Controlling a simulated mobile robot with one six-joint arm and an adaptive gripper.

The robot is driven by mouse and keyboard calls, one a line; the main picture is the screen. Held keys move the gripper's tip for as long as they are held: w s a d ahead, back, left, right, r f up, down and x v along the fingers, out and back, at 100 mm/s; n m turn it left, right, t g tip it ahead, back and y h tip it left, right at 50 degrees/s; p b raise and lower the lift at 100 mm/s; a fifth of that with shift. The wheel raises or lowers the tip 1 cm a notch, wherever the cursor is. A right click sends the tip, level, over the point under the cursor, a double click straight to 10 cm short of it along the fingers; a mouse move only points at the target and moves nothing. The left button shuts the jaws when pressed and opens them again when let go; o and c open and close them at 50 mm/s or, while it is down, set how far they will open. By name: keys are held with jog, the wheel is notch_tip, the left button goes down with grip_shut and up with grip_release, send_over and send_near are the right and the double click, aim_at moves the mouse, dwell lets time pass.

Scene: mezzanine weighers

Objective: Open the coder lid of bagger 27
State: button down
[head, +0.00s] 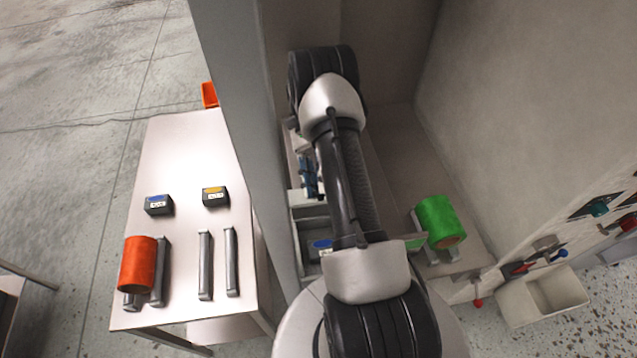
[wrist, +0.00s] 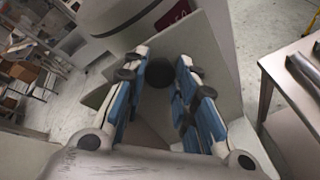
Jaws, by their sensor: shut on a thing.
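My gripper (wrist: 160,85) has blue-padded fingers on either side of a dark round knob (wrist: 160,73), and it is shut on it. The knob stands in front of a plain grey panel (wrist: 215,60), which looks like the coder lid; its hinge and how far it is open cannot be told. In the head view my gripper (head: 309,176) is a small blue and dark shape left of my arm, inside the grey cabinet. My arm hides most of the lid there. No number 27 is readable.
A steel table (head: 180,225) on the left holds an orange roll (head: 138,263), two small labelled boxes and several metal bars. A green roll (head: 440,222) sits right of my arm. A grey post (head: 235,130) stands between table and cabinet. A control panel and bin (head: 543,298) are at right.

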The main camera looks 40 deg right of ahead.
jog(key=shift+f, duration=0.1)
jog(key=c, duration=1.2)
grip_release()
jog(key=shift+c, duration=0.2)
jog(key=shift+s, duration=0.15)
